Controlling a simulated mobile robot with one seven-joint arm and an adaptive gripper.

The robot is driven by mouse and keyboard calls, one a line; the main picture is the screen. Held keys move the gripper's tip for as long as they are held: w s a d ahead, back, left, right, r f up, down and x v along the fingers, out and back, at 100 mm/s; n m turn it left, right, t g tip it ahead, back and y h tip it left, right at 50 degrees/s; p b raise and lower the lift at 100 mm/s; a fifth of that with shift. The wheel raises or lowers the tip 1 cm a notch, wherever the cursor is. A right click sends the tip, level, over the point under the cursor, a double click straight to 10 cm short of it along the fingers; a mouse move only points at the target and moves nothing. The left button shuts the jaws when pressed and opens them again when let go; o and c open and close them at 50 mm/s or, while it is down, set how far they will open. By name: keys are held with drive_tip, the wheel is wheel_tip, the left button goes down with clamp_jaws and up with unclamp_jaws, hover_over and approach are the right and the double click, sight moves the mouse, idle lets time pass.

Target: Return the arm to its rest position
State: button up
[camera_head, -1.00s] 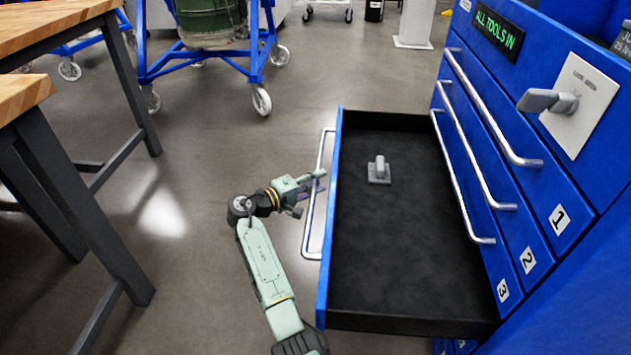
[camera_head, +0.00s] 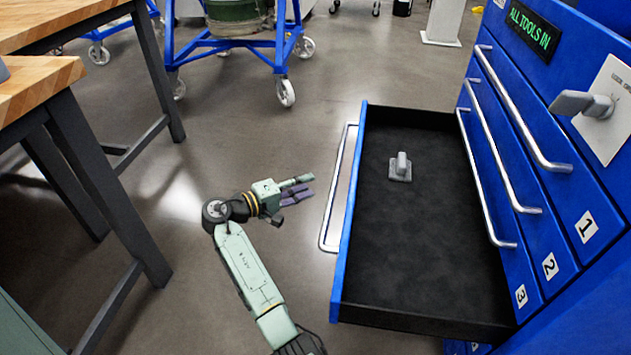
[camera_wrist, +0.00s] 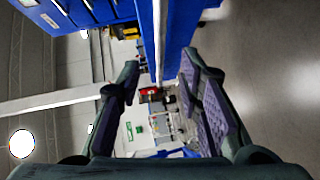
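My gripper (camera_head: 303,189) is at the left of the open blue drawer (camera_head: 350,220), with its fingers pointing right. The fingers are apart and nothing is between them. The fingertips are a short way left of the drawer's silver handle (camera_head: 338,190) and do not touch it. My arm reaches up from the bottom of the head view, bent at the joint behind the gripper. In the wrist view, my gripper (camera_wrist: 158,80) shows two spread fingers, with the handle bar (camera_wrist: 157,40) and blue drawer front seen beyond them.
A grey tool (camera_head: 400,168) stands on the drawer's black floor. The blue cabinet (camera_head: 590,180) with shut, numbered drawers is at right. Wooden-topped benches (camera_head: 60,20) stand at left. A blue wheeled stand (camera_head: 285,60) is at the back. The grey floor between is clear.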

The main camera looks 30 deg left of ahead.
drive_tip(key=shift+s+a, duration=0.15)
drive_tip(key=shift+s, duration=0.1)
idle(0.4)
